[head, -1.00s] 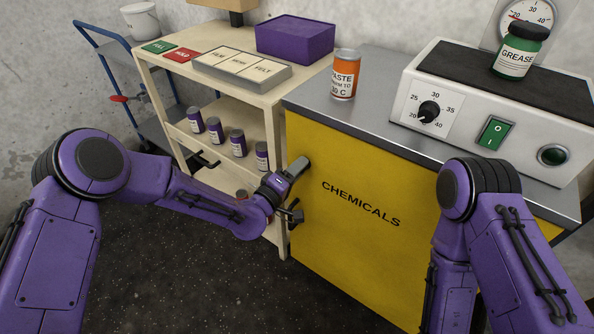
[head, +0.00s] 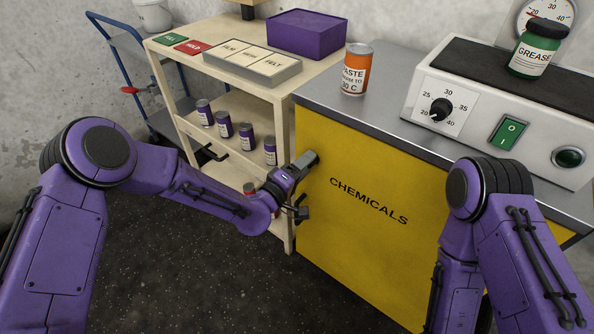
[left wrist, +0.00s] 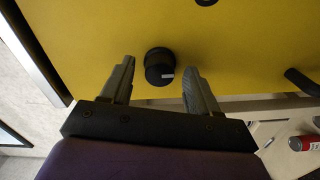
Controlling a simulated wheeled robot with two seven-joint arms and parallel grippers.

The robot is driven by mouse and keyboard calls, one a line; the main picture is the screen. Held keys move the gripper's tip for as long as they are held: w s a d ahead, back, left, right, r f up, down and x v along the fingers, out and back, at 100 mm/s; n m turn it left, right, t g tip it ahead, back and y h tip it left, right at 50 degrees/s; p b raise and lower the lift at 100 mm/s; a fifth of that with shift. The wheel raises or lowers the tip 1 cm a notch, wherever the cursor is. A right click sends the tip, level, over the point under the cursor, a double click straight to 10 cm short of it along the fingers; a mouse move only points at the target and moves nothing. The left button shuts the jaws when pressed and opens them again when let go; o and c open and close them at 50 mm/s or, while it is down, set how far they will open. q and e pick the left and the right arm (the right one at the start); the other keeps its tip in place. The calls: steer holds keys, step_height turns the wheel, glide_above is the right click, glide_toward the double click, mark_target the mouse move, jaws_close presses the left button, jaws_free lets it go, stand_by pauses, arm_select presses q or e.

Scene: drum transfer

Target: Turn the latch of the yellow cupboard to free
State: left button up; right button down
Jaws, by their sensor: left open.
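The yellow cupboard (head: 345,240) carries the word CHEMICALS and stands in front of me under a grey top. My left gripper (head: 303,184) is at the upper left edge of its door. In the left wrist view the black round latch knob (left wrist: 158,62) with a small white mark sits on the yellow door (left wrist: 100,35). The open fingers of my left gripper (left wrist: 160,70) are on either side of the knob, with visible gaps to both. In the head view the gripper largely hides the latch. My right arm shows at the right, its gripper out of view.
A cream shelf (head: 190,78) with several purple cans stands left of the cupboard. On the cupboard top are an orange paste can (head: 355,72) and a white control unit (head: 470,120) bearing a green grease jar (head: 537,50). A blue trolley (head: 118,70) stands behind, at left.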

arm_select(q)
steer(key=v, duration=1)
steer(key=shift+b, duration=0.4)
steer(key=shift+w, duration=0.1)
steer(key=s+a+f+g+y+p, duration=0.1)
steer(key=s+a+f+g+y, duration=0.1)
steer(key=s+a+f+y, duration=0.4)
steer(key=s+a+f+g+y+p, duration=0.1)
steer(key=s+a+f+g+y, duration=0.15)
steer(key=f, duration=0.55)
steer(key=s+a+f+g+y+p, duration=0.1)
steer(key=s+a+f+g+y, duration=0.1)
steer(key=s+a, duration=0.5)
steer(key=s+a+f+m+g+y+p, duration=0.1)
steer(key=s+a+f+g+y, duration=0.2)
steer(key=s, duration=1.2)
steer(key=a+g, duration=0.2)
steer(key=a, duration=0.3)
steer(key=shift+s+a+p, duration=0.25)
steer(key=shift+p, duration=0.1)
steer(key=shift+f+y, duration=0.1)
steer(key=shift+y, duration=0.15)
steer(key=shift+c, duration=0.2)
